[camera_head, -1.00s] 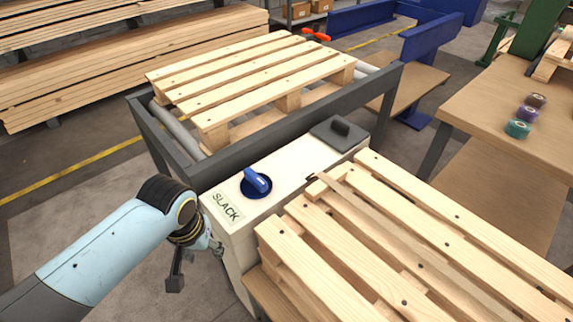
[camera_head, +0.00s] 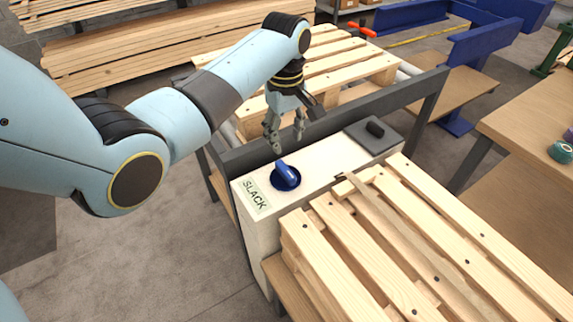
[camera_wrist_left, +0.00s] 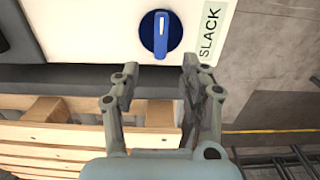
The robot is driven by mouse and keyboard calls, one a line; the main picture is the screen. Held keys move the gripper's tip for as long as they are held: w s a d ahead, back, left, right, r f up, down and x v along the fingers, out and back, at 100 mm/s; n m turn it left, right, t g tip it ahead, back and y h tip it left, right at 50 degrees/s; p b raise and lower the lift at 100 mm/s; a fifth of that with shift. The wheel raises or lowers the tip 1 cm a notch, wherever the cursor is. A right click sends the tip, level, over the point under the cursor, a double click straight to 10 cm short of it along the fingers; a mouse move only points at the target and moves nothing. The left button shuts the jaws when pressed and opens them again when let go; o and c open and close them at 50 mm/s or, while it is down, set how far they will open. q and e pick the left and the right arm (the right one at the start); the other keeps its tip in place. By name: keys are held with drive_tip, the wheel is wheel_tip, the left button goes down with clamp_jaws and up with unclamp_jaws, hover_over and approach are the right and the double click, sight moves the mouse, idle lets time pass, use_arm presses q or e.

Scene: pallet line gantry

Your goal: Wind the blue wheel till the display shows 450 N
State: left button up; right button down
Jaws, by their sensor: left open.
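The blue wheel (camera_head: 286,176) is a round dial with a raised grip bar, set in the top of a cream cabinet (camera_head: 322,160). A label reading SLACK (camera_head: 256,195) is beside it. In the left wrist view the wheel (camera_wrist_left: 160,34) lies just beyond my fingertips. My left gripper (camera_head: 285,140) is open and empty, pointing down above the cabinet's back edge, apart from the wheel. Its two fingers (camera_wrist_left: 152,82) are spread in the left wrist view. No display with a reading in N can be made out. My right gripper is not in view.
A pallet (camera_head: 400,240) stands in front, close to the cabinet. A dark-framed roller conveyor (camera_head: 340,115) carries another pallet behind. A workbench (camera_head: 530,130) is at right.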

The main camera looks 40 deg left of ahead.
sight(286, 169)
use_arm(q)
wheel_tip(286, 169, down, 9)
drive_tip(key=shift+s+f+b, duration=0.1)
drive_tip(key=shift+b, duration=0.95)
drive_tip(key=shift+f, duration=0.7)
drive_tip(key=shift+c, duration=0.4)
clamp_jaws()
